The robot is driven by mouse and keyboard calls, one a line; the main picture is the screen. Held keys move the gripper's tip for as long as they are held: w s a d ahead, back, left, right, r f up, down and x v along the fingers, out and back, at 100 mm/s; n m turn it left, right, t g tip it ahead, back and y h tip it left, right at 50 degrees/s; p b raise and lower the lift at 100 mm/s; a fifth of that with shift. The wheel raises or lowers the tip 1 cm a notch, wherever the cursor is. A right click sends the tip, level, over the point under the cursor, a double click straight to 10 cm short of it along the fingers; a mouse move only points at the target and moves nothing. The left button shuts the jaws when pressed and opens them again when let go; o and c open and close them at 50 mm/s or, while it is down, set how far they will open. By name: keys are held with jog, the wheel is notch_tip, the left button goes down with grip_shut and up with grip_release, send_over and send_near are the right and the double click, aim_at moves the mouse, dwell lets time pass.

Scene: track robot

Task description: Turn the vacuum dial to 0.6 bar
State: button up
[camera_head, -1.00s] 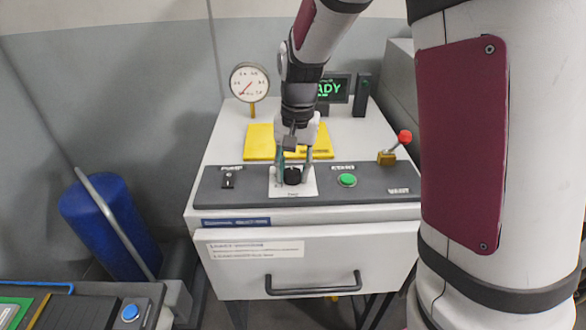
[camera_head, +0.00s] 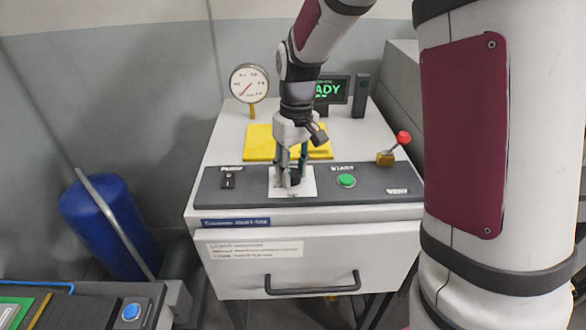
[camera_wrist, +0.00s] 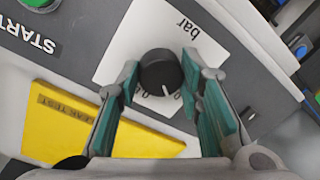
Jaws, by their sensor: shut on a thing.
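The black vacuum dial (camera_wrist: 160,72) sits on a white card marked "bar" (camera_wrist: 185,25) in the wrist view. A white pointer line on the dial points toward the lower edge of the picture; the scale digits there are mostly hidden. My gripper (camera_wrist: 158,78) has its two green-padded fingers on either side of the dial, shut on it. In the head view my gripper (camera_head: 291,180) points down at the panel and covers most of the dial. The round gauge (camera_head: 249,83) has a red needle pointing to the lower left.
A green start button (camera_head: 346,181) lies right of the dial, a black switch (camera_head: 228,180) left of it. A red-knobbed lever (camera_head: 403,138) stands at the panel's right end. A yellow plate (camera_head: 258,141) lies behind the dial; a lit display (camera_head: 331,89) stands behind.

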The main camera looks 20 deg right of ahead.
aim_at(295, 170)
jog(key=shift+n, duration=0.5)
jog(key=o, duration=1.2)
jog(key=shift+c, duration=0.2)
jog(key=shift+r, duration=0.1)
notch_tip(295, 170, up, 12)
jog(key=shift+w+d, duration=0.2)
jog(key=shift+d, duration=0.15)
